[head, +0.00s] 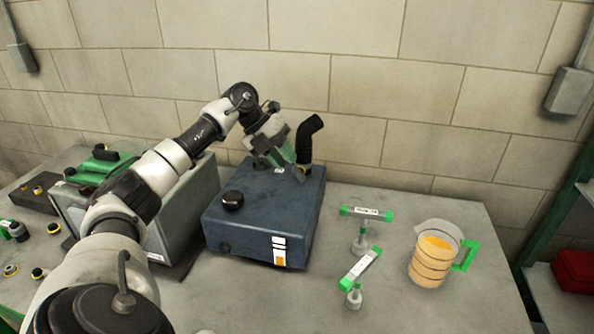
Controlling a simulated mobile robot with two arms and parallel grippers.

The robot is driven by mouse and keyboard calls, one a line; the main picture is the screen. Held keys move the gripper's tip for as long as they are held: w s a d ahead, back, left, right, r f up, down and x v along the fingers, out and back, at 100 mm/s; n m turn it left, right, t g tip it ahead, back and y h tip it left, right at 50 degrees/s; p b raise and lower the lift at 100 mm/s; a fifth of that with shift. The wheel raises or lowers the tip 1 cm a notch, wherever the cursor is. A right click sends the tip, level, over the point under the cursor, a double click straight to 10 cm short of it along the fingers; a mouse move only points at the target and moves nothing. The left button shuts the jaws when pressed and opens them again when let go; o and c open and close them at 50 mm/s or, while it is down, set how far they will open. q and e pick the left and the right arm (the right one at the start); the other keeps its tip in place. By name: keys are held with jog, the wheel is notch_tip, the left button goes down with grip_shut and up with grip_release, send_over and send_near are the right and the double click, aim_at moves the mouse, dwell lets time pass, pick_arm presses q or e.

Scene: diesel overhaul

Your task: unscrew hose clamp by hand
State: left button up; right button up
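A black bent hose (306,142) stands up from the back right of a dark blue metal box (250,222) on the table. The hose clamp is not clearly seen; the foot of the hose is partly covered by my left gripper (285,165). My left arm reaches in from the left over the box, and the gripper points down just left of the hose's lower end. From this view I cannot tell whether its fingers touch the hose or clamp, or how far they are apart. My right gripper is not in view.
A black cap (232,200) sits on the box top. To the right stand two green-ended T-handled tools (366,213) (359,268) and a jug of amber liquid (432,255). A grey-green case (190,205) is left of the box. A block wall closes the back.

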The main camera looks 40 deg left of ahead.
aim_at(293, 169)
pick_arm(q)
jog(key=p+x, duration=0.1)
jog(key=x, duration=0.3)
jog(key=shift+w+f, duration=0.25)
jog(key=shift+f, duration=0.05)
jog(key=shift+w+d+f, duration=0.15)
jog(key=shift+d+f, duration=0.1)
jog(key=shift+f, duration=0.15)
grip_shut()
jog(key=shift+f, duration=0.15)
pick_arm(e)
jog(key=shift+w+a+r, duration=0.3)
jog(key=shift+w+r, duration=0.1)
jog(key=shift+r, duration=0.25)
